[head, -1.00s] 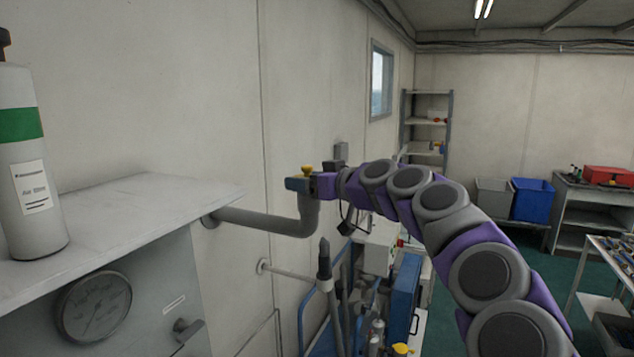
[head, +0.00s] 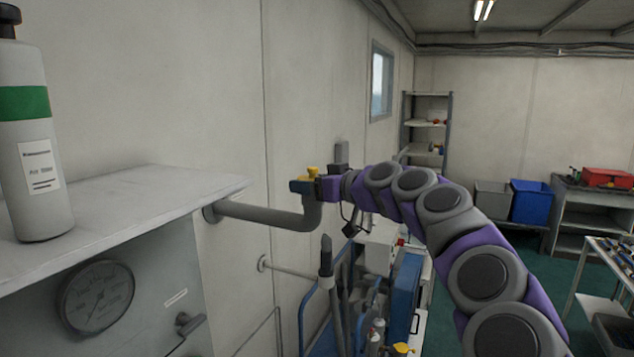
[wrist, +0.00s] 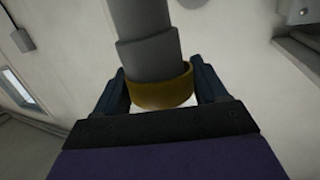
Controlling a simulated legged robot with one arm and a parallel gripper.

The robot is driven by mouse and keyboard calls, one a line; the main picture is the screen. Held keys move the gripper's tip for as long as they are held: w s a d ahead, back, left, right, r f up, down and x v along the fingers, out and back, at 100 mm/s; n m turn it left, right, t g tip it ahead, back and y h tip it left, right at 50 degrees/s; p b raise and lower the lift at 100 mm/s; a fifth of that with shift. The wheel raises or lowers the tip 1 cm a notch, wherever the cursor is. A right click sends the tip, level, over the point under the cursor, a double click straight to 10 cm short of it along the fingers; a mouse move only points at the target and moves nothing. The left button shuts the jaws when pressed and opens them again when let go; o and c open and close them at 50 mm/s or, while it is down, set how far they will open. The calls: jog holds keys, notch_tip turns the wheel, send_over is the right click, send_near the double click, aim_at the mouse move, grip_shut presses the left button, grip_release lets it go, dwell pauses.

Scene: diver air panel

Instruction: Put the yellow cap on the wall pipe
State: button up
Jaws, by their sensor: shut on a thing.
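The yellow cap (head: 313,171) shows above my gripper (head: 302,187) in the head view. In the wrist view the cap (wrist: 163,92) is a yellow band between the two dark blue fingers of my gripper (wrist: 163,85), which is shut on it. The grey wall pipe (head: 262,215) comes out from the wall side and bends upward, its upright end directly under the gripper. In the wrist view the pipe's stepped grey end (wrist: 148,45) meets the cap, in line with it.
A grey shelf (head: 120,215) with a green-banded bottle (head: 32,130) stands at the left, above a panel with a round gauge (head: 97,296). Below the gripper are a thinner wall pipe (head: 290,271), a dark upright post (head: 326,256) and blue equipment (head: 403,295).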

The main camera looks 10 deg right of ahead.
jog(key=shift+a+f+b, duration=0.2)
jog(key=shift+f+b, duration=0.65)
jog(key=shift+f, duration=0.05)
jog(key=o, duration=1.2)
jog(key=shift+r, duration=0.1)
jog(key=shift+o, duration=1)
jog(key=shift+w+a, duration=0.2)
jog(key=shift+o, duration=1.1)
jog(key=shift+s+a+r, duration=0.1)
jog(key=shift+s+d+r, duration=0.1)
jog(key=shift+s+d, duration=0.15)
jog(key=shift+d, duration=0.15)
jog(key=v, duration=1.6)
jog(key=shift+s+d, duration=0.15)
jog(key=shift+s, duration=0.15)
